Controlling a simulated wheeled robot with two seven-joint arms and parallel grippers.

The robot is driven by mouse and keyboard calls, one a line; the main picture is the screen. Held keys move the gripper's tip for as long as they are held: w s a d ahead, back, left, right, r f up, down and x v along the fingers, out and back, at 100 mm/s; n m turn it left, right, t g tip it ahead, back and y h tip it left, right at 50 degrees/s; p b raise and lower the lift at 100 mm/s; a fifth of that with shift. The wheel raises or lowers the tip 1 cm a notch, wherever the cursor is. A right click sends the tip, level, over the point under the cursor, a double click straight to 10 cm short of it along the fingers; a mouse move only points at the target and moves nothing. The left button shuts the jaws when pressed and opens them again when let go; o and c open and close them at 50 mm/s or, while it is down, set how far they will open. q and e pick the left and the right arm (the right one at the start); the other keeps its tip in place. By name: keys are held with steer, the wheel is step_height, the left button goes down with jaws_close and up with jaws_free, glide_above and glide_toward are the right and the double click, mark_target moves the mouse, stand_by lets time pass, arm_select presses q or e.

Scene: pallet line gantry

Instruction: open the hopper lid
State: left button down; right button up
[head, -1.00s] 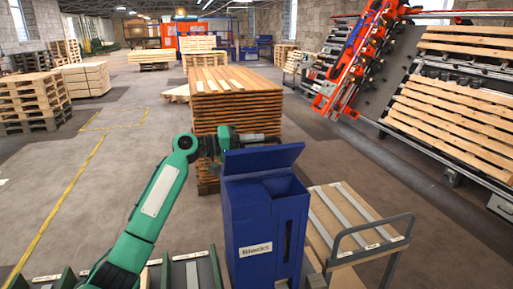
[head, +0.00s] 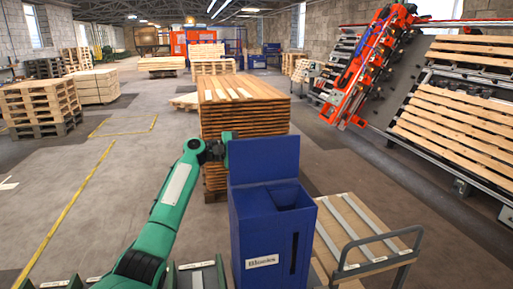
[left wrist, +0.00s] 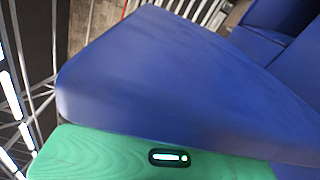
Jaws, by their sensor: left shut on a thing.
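The blue hopper (head: 270,245), with a white "Blocks" label, stands at the bottom centre of the head view. Its blue lid (head: 264,158) stands about upright at the back of the hopper, and the opening below it shows. My left gripper (head: 226,150) is at the lid's left edge, shut on it; its fingertips are mostly hidden by the lid. In the left wrist view the lid (left wrist: 180,80) fills most of the picture, close up, above a green part of my gripper. My right gripper is not in view.
A stack of wooden boards (head: 245,105) stands behind the hopper. A cart (head: 350,235) with a grey handle is close on the right. An orange machine (head: 370,65) and a pallet rack (head: 455,120) stand farther right. The floor at left is open.

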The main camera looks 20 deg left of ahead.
arm_select(q)
steer(key=shift+w+a, duration=0.1)
stand_by(0.4)
steer(key=c, duration=1.4)
jaws_free()
steer(key=shift+s+a+f+b, duration=0.2)
steer(key=shift+s+a+b, duration=0.1)
steer(key=shift+a+b, duration=0.15)
steer(key=b+v, duration=0.5)
steer(key=v, duration=0.7)
steer(key=shift+s+a+r, duration=0.25)
